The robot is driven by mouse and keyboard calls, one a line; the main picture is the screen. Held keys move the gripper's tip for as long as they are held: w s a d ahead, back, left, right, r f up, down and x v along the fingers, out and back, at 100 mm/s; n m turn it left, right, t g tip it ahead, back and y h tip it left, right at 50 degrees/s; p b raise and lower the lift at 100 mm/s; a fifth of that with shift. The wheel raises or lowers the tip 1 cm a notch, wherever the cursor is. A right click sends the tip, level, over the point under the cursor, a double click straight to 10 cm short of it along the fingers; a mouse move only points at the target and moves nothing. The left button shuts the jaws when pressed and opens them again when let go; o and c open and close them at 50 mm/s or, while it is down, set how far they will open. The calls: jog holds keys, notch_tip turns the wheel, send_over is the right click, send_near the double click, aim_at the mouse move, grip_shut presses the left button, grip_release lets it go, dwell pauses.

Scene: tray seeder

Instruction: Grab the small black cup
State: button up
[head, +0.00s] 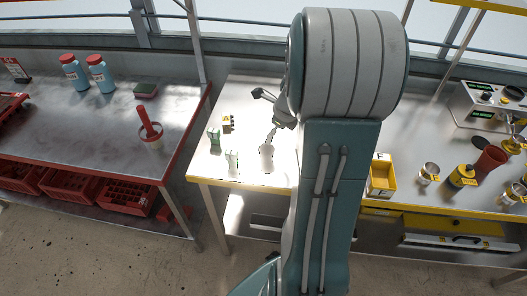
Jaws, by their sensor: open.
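I cannot make out a small black cup for certain in the head view. A pale, clear-looking cup (266,159) stands on the steel bench, left of my large arm link. What looks like my gripper (271,137) comes out from behind that link, small and partly hidden, just above this cup. It is open, and I see nothing held in it. Whether it touches the cup is too small to tell. A dark and yellow container (462,176) stands on the right part of the bench. My arm hides the middle of the bench.
A red-edged table (100,150) stands left, beyond a gap.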

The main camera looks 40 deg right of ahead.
send_near(265, 153)
jog(key=shift+s+x, duration=0.2)
jog(key=shift+x, duration=0.95)
jog(key=x, duration=0.3)
jog(key=a+x, duration=0.1)
jog(key=x, duration=0.2)
jog(key=shift+s+r, duration=0.1)
jog(key=shift+s, duration=0.05)
jog(key=shift+f, duration=0.25)
jog(key=c, duration=0.8)
